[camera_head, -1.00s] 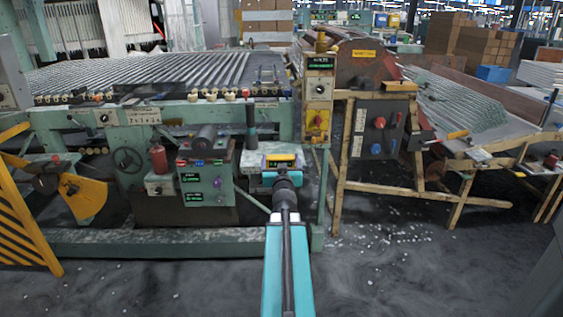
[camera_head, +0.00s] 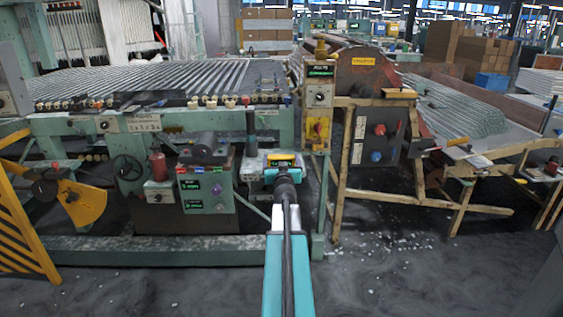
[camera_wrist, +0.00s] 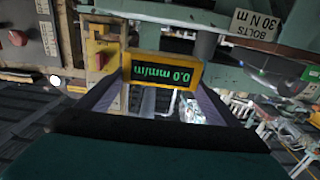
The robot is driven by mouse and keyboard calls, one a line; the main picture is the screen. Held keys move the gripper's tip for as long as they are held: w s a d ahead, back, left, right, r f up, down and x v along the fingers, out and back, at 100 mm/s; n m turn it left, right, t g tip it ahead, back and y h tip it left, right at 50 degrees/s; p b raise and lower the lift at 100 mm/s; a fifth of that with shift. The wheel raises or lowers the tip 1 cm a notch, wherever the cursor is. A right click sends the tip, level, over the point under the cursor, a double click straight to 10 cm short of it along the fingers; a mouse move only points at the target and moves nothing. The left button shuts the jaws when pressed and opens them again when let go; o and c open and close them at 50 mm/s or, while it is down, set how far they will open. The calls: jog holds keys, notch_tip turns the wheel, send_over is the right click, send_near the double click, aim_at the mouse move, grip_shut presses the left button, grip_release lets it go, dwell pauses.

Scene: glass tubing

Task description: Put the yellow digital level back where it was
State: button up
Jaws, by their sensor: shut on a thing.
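The yellow digital level (camera_head: 281,160) is at the end of my arm in the head view, in front of the green machine frame. In the wrist view the level (camera_wrist: 166,70) shows upside down, its green display reading 0.0 mm/m. My gripper (camera_wrist: 158,88) is shut on it, with one dark finger at each side. In the head view my gripper (camera_head: 284,174) hides the level's lower part. A small green ledge (camera_head: 254,170) is just left of and behind the level. I cannot tell whether the level touches it.
A control box (camera_head: 205,190) stands to the left. A yellow and red switch post (camera_head: 318,130) rises close on the right, and a dark upright handle (camera_head: 251,132) is just left of the level. The floor in front is clear apart from white scraps at right.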

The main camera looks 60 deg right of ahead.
jog(key=shift+s+f+b+x, duration=0.1)
jog(key=shift+f+b+x, duration=0.05)
jog(key=shift+x, duration=1.25)
jog(key=shift+s+f+b+x, duration=0.1)
jog(key=shift+b+x, duration=0.05)
jog(key=shift+x, duration=1.25)
jog(key=shift+s+f+b+x, duration=0.1)
jog(key=shift+f+b+x, duration=0.05)
jog(key=shift+x, duration=1.25)
jog(key=shift+d+f, duration=0.1)
jog(key=shift+d, duration=0.05)
jog(key=shift+f+b, duration=1.7)
jog(key=shift+b, duration=0.2)
jog(key=shift+f, duration=0.15)
jog(key=o, duration=1.3)
jog(key=shift+r, duration=0.2)
jog(key=p+v, duration=0.1)
jog(key=v, duration=1.1)
